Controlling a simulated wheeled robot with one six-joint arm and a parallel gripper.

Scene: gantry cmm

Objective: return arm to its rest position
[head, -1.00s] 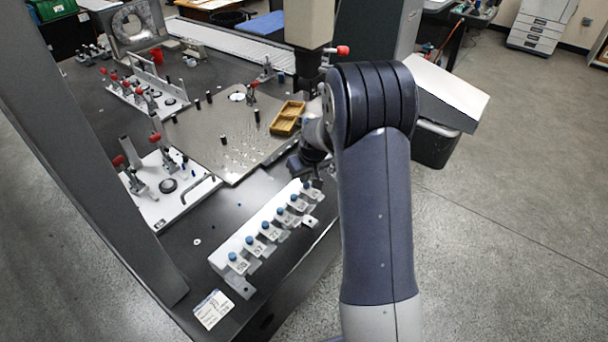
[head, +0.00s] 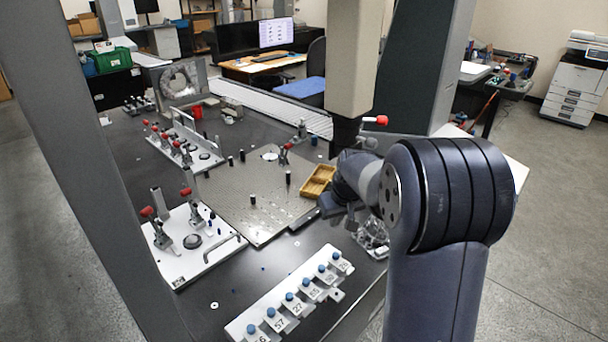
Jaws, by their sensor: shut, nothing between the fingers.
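My arm rises at the right of the head view and bends at a large dark elbow. Its wrist reaches left over the right side of the dark table (head: 250,262). My gripper (head: 334,208) is a small dark shape at the wrist's end, just below and right of a wooden tray (head: 317,181). It is shut with nothing held. Its fingertips are small and partly hidden by the wrist, so its exact height above the table is unclear.
A white rack (head: 290,305) of blue-capped vials lies in front, beside a clear object (head: 372,236). Left are a perforated plate (head: 250,205) and red-handled clamp fixtures (head: 190,240). A grey post (head: 85,170) crosses the left.

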